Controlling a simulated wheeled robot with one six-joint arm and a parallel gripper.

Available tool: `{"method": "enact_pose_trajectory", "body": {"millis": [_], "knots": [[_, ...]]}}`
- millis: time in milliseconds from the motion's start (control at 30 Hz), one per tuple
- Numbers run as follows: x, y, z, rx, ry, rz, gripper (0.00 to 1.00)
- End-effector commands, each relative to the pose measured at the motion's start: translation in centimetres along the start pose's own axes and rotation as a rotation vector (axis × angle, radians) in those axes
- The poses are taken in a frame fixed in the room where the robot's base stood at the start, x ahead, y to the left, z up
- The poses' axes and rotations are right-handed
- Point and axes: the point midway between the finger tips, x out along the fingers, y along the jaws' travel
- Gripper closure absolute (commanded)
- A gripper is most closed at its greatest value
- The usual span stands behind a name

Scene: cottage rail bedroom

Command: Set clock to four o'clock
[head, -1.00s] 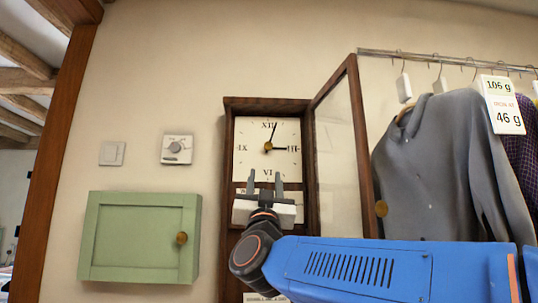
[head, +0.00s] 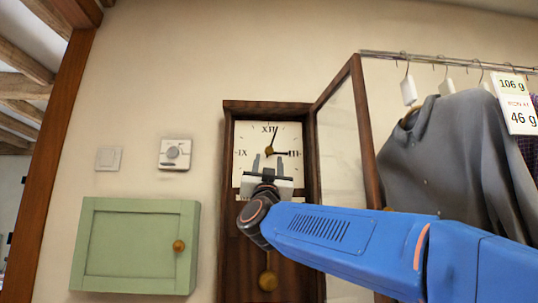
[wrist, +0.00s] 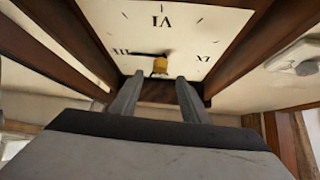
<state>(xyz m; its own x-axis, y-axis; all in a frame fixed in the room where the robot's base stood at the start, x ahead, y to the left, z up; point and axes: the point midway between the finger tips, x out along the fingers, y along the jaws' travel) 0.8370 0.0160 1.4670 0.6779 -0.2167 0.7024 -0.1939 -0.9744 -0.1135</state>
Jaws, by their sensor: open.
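The wall clock (head: 245,135) has a white face with Roman numerals in a dark wooden case. Its short hand (head: 281,153) points at III and its long hand (head: 273,140) points just right of XII. The wrist view shows the face (wrist: 190,20) upside down, with a brass centre knob (wrist: 160,65) and the dark hand (wrist: 145,53) reaching towards III. My gripper (head: 269,162) is open and empty, fingers up, over the lower face just below the centre. In the wrist view its fingertips (wrist: 159,82) lie either side of the knob's line; contact cannot be told.
The glazed clock door (head: 340,140) stands open to the right. A brass pendulum (head: 268,280) hangs below. A green cabinet (head: 130,245), a dial thermostat (head: 174,154) and a switch (head: 108,159) are on the wall at left. Grey clothing (head: 440,150) hangs from a rail (head: 430,60) at right.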

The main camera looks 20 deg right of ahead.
Motion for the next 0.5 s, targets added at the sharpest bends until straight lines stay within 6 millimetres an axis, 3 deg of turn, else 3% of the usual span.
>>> {"method": "enact_pose_trajectory", "body": {"millis": [200,500], "knots": [[3.6,0.0,0.1,-0.001,0.001,0.001,0.58],[6.0,0.0,0.0,0.000,0.000,0.000,0.58]]}}
